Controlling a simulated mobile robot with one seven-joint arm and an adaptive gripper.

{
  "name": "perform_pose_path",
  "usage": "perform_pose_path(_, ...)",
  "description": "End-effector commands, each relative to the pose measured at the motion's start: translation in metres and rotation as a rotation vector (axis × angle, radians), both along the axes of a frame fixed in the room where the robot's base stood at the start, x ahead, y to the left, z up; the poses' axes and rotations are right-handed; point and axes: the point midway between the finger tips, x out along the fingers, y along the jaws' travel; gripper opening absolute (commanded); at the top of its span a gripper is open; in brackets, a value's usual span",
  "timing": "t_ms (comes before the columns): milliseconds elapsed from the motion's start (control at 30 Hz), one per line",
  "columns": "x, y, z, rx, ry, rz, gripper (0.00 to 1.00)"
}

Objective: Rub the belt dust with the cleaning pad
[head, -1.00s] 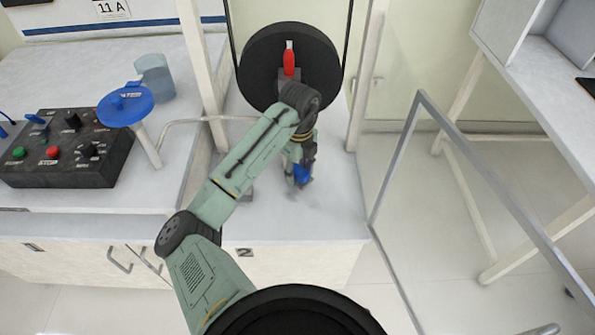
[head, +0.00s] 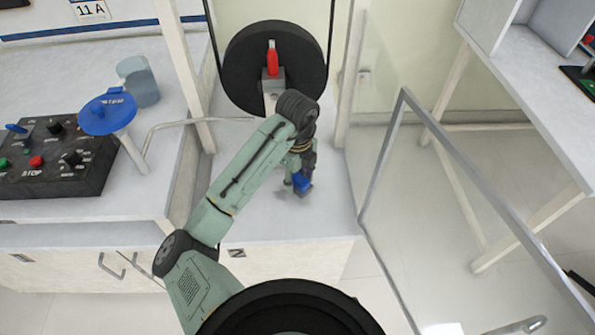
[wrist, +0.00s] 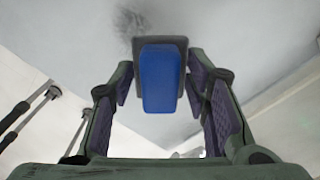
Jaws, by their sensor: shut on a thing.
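The cleaning pad (wrist: 160,78) has a blue grip and a dark grey base. In the wrist view it sits between the two fingers of my gripper (wrist: 165,95), which is shut on it. In the head view the blue pad (head: 303,183) is low at the pale bench top, below my gripper (head: 300,168). A dark smudge of dust (wrist: 128,20) lies on the pale surface just beyond the pad in the wrist view. My arm hides part of the bench. I cannot tell whether the pad touches the surface.
A black wheel (head: 245,55) with a red-handled part (head: 272,60) stands behind my arm. A framed glass door (head: 385,150) stands open at right.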

Motion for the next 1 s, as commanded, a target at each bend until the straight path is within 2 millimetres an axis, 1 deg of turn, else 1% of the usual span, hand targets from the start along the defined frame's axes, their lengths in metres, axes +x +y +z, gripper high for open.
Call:
perform_pose_path(33,-0.005,0.000,0.001,-0.001,0.001,0.001,0.20)
perform_pose_path(133,-0.013,0.001,0.002,0.000,0.001,0.002,0.20)
perform_pose_path(367,-0.021,0.001,0.001,0.001,0.003,0.003,0.20)
perform_pose_path(700,-0.047,0.001,0.003,0.001,0.003,0.004,0.21)
perform_pose_path(800,-0.051,0.001,0.002,0.001,0.002,0.004,0.21)
perform_pose_path(1000,-0.052,0.001,0.002,0.001,0.003,0.004,0.20)
